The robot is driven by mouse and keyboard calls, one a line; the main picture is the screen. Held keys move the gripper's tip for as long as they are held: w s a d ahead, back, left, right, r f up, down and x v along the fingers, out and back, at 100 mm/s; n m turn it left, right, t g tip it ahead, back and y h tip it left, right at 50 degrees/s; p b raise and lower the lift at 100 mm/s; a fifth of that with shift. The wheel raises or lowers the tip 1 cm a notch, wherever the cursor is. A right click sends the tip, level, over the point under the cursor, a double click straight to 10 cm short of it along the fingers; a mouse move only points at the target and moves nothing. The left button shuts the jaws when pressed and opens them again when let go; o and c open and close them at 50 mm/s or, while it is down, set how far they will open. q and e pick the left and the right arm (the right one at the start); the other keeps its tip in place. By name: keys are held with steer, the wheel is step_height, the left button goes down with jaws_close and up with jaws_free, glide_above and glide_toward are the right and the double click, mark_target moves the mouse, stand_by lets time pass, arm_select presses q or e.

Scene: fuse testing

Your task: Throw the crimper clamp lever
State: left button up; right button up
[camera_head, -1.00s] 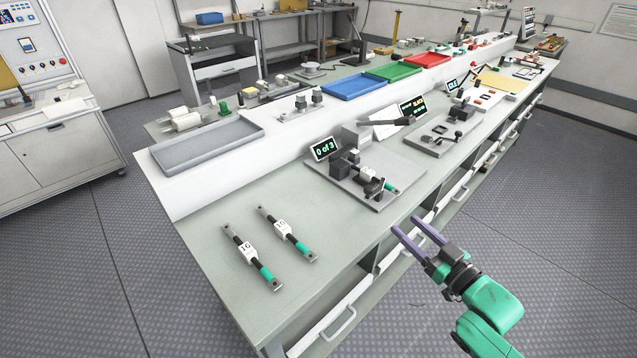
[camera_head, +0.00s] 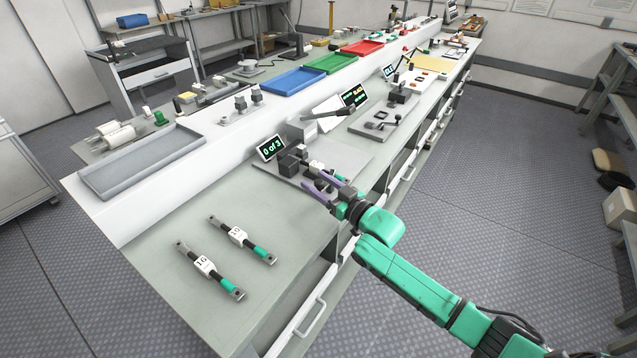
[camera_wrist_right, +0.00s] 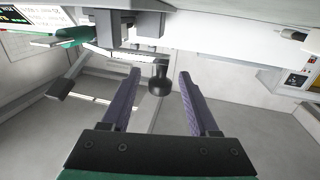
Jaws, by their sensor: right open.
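The fixture with the "0 of 3" display (camera_head: 270,147) stands on a grey plate (camera_head: 347,153) on the bench. A fuse lies in it, mostly hidden in the head view by my right gripper (camera_head: 317,181), which is at the fixture's front side. In the right wrist view, a black knob on a short stem (camera_wrist_right: 159,82), seemingly the clamp lever's end, stands between the two purple fingers of the open right gripper (camera_wrist_right: 160,72). Gaps show on both sides of the knob. My left gripper is not in view.
Two fuses with white labels (camera_head: 203,264) lie on the bench at the front left. Another fixture with a black-knobbed lever (camera_head: 398,119) stands farther along. A grey tray (camera_head: 140,160) sits on the raised shelf.

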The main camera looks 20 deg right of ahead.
steer(key=shift+s, duration=0.1)
jaws_close()
steer(key=shift+a+r+m+t+h+p, duration=0.2)
steer(key=shift+r+m+t+h+p, duration=0.1)
steer(key=shift+h+p, duration=0.15)
steer(key=shift+w+m+h+p, duration=0.25)
steer(key=shift+m+h+p, duration=0.05)
steer(key=shift+h, duration=0.05)
steer(key=shift+w+a+m+t+h+p, duration=0.15)
steer(key=shift+w+m+t+h+p, duration=0.2)
steer(key=shift+m+t+h, duration=0.6)
steer(key=shift+f+g+h, duration=0.2)
steer(key=shift+g+h, duration=0.15)
steer(key=shift+h, duration=0.1)
jaws_free()
steer(key=shift+f, duration=0.1)
